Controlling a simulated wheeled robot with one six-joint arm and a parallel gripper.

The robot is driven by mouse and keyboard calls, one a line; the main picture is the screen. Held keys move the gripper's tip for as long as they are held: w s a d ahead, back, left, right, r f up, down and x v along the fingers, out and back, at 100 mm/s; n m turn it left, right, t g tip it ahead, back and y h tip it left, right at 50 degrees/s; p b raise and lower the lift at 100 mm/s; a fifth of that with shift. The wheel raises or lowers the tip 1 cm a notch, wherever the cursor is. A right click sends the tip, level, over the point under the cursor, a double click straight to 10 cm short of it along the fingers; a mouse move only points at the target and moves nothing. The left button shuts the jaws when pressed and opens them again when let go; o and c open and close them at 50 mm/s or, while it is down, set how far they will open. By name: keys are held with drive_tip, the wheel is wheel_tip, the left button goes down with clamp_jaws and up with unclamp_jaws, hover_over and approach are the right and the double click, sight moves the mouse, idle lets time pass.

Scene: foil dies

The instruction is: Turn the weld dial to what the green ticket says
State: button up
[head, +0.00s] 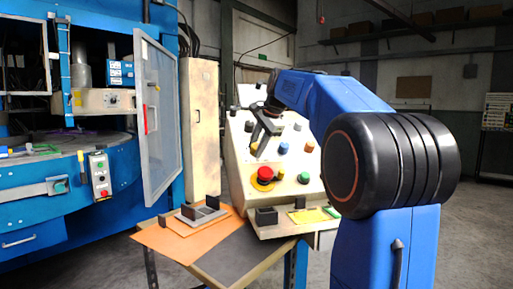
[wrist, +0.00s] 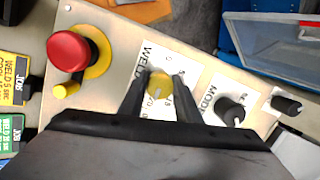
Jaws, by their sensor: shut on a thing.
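The weld dial (wrist: 158,86) is a yellow knob on a white plate (wrist: 150,58) marked WELD, with numbers around it that are partly hidden. My gripper (wrist: 161,78) is shut on this knob, one finger on each side. In the head view my gripper (head: 258,140) reaches the sloped panel and hides the dial. The green ticket (wrist: 10,133) is at the left edge of the wrist view, cut off; its text starts with WELD but the number is not clear. It also shows in the head view (head: 331,212), too small to read.
A yellow ticket (wrist: 12,72) lies beside the green one. A red mushroom button (wrist: 76,53) is left of the dial. The black MODE knob (wrist: 231,108) and another black knob (wrist: 287,103) are to the right. A blue machine (head: 90,180) stands left of the panel.

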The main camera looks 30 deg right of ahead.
drive_tip(key=o, duration=1.1)
drive_tip(key=shift+c, duration=0.2)
drive_tip(key=v, duration=1.7)
drive_tip(key=shift+r, duration=0.15)
drive_tip(key=shift+s+d, duration=0.1)
drive_tip(key=shift+s, duration=0.05)
